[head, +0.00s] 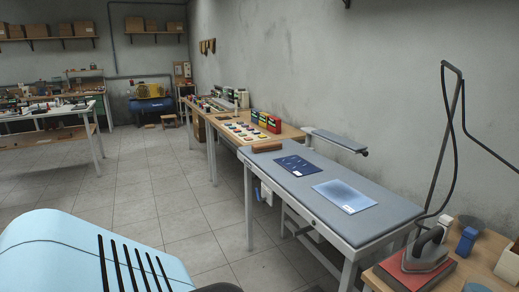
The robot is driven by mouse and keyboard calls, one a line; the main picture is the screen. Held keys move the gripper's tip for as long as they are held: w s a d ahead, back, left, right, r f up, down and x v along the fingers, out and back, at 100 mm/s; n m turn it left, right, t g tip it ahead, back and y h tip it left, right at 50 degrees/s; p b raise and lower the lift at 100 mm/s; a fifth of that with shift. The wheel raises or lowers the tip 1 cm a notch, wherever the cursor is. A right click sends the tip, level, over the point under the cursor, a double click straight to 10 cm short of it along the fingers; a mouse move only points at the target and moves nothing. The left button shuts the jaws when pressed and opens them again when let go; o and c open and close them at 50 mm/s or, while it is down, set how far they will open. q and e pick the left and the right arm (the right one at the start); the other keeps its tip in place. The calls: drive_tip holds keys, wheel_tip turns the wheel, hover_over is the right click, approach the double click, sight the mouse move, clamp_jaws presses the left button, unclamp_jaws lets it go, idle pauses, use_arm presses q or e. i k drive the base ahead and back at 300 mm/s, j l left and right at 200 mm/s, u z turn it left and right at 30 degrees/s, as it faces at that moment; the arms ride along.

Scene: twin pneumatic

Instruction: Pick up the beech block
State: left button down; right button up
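A brown wooden block (267,147), which looks like the beech block, lies at the far end of a grey padded table (341,172). It rests on its long side near that end's edge. Nothing covers it. Neither of my grippers shows in the head view, and the block is well away from me.
A dark blue sheet (299,166) and a lighter blue sheet (345,195) lie on the padded table. An iron (429,249) stands on a red pad (405,274) at the near right. A wooden bench (286,130) continues behind. The tiled floor (135,200) on the left is clear.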

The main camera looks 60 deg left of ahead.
sight(264, 147)
drive_tip(key=u, duration=1.75)
drive_tip(key=i+j, duration=0.25)
drive_tip(key=i, duration=0.3)
drive_tip(key=i+j+u, duration=0.1)
drive_tip(key=i, duration=0.4)
drive_tip(key=i+j, duration=0.3)
drive_tip(key=i, duration=0.25)
drive_tip(key=i+j, duration=0.2)
drive_tip(key=i, duration=0.35)
drive_tip(key=i+j+u, duration=0.1)
drive_tip(key=i, duration=0.4)
drive_tip(key=j, duration=0.1)
